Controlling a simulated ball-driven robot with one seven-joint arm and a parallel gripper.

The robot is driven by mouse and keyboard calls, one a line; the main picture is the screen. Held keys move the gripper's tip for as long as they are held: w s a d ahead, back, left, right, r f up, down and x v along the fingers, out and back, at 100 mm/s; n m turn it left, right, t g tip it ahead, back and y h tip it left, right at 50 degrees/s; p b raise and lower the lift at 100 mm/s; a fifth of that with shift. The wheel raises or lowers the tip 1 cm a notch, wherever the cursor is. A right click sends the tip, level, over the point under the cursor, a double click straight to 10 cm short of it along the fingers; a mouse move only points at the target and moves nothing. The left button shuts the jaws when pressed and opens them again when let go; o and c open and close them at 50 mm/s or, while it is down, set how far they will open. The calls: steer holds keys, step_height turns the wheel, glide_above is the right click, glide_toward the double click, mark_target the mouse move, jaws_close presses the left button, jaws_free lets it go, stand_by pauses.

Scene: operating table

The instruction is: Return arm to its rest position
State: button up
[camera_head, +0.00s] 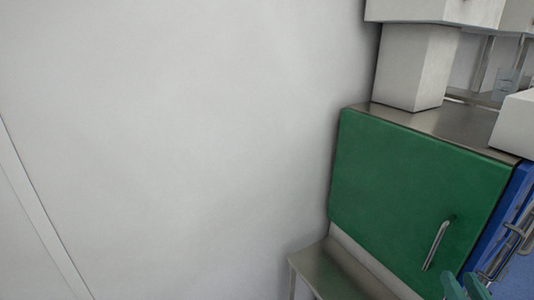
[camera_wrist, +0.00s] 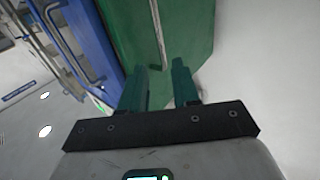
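My gripper (camera_wrist: 160,82) shows in the wrist view with its two green fingers apart and nothing between them. In the head view only the green fingertips of my gripper (camera_head: 467,288) show at the bottom right edge. A green cabinet door (camera_head: 405,190) with a metal handle (camera_head: 437,245) stands just beyond it. The green door also shows behind the fingers in the wrist view (camera_wrist: 195,30). I cannot tell the exact gap between fingers and door.
A blue cabinet front (camera_head: 520,275) with metal handles is to the right of the green door. A metal bench (camera_head: 335,270) stands low at its left. White boxes (camera_head: 415,65) sit on the steel top. A bare white wall (camera_head: 180,140) fills the left.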

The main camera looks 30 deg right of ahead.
steer(key=w+a+f+n+g+y, duration=0.1)
steer(key=a+f+g+y, duration=0.2)
steer(key=f, duration=0.6)
steer(key=w+a+f+n+g+y, duration=0.1)
steer(key=a+f+g+y, duration=0.25)
steer(key=f, duration=0.55)
steer(key=s+a+f+n+g+y, duration=0.4)
steer(key=s+a+f+n+g, duration=0.1)
steer(key=a+f, duration=0.4)
steer(key=shift+s+a+g, duration=0.7)
steer(key=shift+a+g, duration=0.15)
steer(key=shift+g, duration=0.1)
